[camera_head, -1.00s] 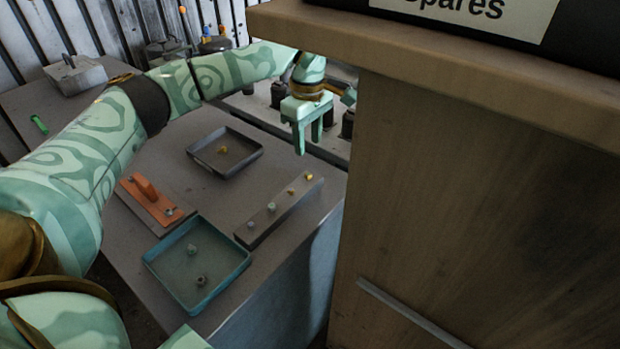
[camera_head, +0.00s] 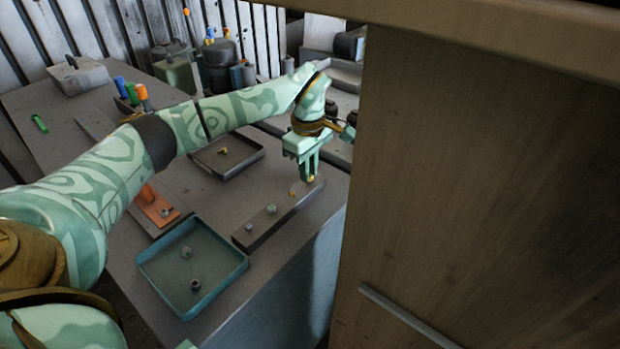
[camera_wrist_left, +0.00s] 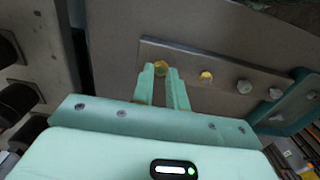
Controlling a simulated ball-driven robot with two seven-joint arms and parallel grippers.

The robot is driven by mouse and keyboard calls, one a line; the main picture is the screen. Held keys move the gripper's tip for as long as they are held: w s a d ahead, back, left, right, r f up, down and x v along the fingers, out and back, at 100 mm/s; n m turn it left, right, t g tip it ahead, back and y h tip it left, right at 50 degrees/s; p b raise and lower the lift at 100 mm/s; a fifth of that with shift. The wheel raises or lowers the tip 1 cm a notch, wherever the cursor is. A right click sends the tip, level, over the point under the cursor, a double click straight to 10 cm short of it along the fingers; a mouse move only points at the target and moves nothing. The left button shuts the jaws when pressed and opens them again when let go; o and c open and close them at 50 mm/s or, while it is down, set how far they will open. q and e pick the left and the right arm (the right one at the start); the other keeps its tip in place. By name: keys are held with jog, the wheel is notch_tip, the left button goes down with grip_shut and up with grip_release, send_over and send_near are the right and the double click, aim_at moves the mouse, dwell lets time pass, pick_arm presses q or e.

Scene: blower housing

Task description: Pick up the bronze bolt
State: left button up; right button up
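A grey bar on the table (camera_head: 262,226) carries a row of bolts. Two are grey and two are gold-brown; their exact shades are hard to tell apart. My left gripper (camera_head: 310,176) points down over the bar's far end, fingers apart. In the left wrist view its fingertips (camera_wrist_left: 162,76) are on either side of the end gold-brown bolt (camera_wrist_left: 161,68), with no clear grip on it. The other gold-brown bolt (camera_wrist_left: 206,76) sits beside it, also seen in the head view (camera_head: 293,193).
A teal tray (camera_head: 148,262) with two grey bolts is at the near side. A dark tray (camera_head: 257,157) with a yellow piece is behind. An orange piece (camera_head: 155,207) lies left. A tall wooden cabinet (camera_head: 480,190) stands close on the right.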

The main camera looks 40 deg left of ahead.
dwell(0.3)
pick_arm(q)
jog(key=shift+r, duration=0.2)
notch_tip(320, 180, up, 4)
jog(key=shift+f+p, duration=0.2)
jog(key=shift+p, duration=0.7)
jog(key=s+r+p, duration=0.2)
jog(key=s+r, duration=0.2)
jog(key=s, duration=0.3)
jog(key=s+a+r+p, duration=0.1)
jog(key=s+r+p, duration=0.1)
jog(key=s+r, duration=0.3)
jog(key=shift+s+p, duration=0.3)
jog(key=shift+s, duration=0.7)
jog(key=shift+r, duration=0.1)
